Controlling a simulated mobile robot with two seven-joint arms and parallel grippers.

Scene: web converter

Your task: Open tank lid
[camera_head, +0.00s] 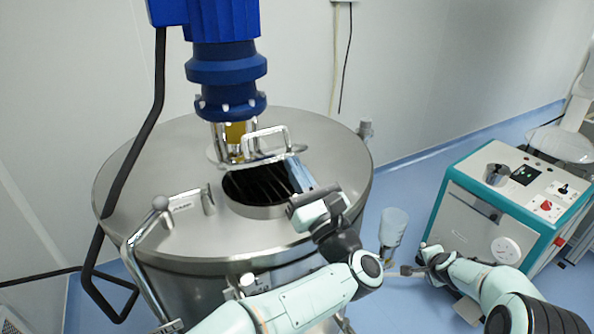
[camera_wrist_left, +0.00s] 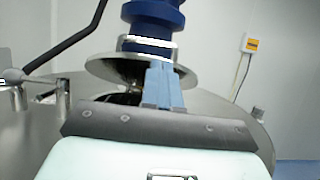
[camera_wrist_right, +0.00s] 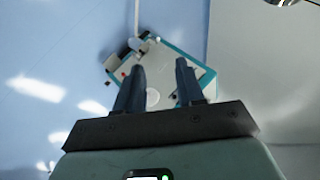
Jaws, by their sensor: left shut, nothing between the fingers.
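The steel tank (camera_head: 150,175) stands at the left of the head view, with a round, dark, barred hatch opening (camera_head: 258,187) in its top. The tank lid (camera_head: 262,160) is raised, seen nearly edge-on at the back of the opening, its handle (camera_head: 265,140) standing up. In the left wrist view the lid is a tilted steel disc (camera_wrist_left: 103,67). My left gripper (camera_head: 293,162) is shut and empty, its blue fingers at the right end of the lid; whether they touch it I cannot tell. My right gripper (camera_wrist_right: 157,78) is open and empty, away from the tank.
A blue motor column (camera_head: 227,70) rises behind the lid. A teal-and-white machine (camera_head: 490,215) stands on the blue floor at the right, with a grey-white container (camera_head: 393,226) between.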

